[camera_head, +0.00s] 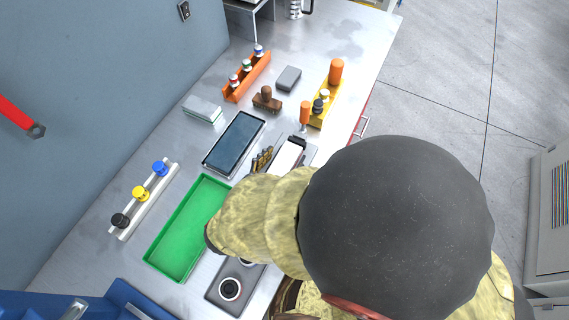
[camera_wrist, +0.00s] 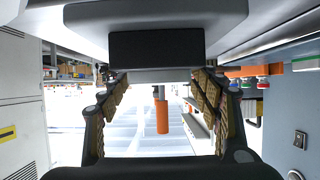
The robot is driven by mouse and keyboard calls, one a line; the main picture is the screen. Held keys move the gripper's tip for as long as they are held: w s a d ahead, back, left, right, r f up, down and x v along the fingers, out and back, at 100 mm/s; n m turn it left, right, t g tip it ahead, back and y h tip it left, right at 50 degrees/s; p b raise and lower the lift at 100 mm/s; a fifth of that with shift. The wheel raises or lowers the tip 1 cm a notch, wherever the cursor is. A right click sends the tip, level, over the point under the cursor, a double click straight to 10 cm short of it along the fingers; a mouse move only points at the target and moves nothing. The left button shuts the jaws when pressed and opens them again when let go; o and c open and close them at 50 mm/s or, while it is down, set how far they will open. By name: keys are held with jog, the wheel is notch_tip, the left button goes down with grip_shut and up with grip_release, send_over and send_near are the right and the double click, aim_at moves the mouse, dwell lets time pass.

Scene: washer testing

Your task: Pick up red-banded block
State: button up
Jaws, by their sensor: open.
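I cannot make out a block with a red band for certain. The orange rack (camera_head: 247,78) at the upper middle of the bench holds small pieces in a row, and the nearest piece (camera_head: 235,81) has red on it. The rack also shows at the right of the wrist view (camera_wrist: 240,72), with blue, red and green pieces on it. My gripper (camera_wrist: 158,85) is open in the wrist view, its two padded fingers wide apart and nothing held between them. In the head view, my arm hides most of it; some finger pads show over the bench beside the dark tablet.
A dark tablet (camera_head: 235,143), green tray (camera_head: 158,254), brown stamp (camera_head: 267,99), grey block (camera_head: 289,78) and yellow holder (camera_head: 319,112) crowd the bench. A white rack with knobs (camera_head: 145,200) stands near the wall (camera_head: 100,90). Bare bench lies toward the upper right.

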jog(key=c, duration=0.4)
grip_shut()
dwell(0.6)
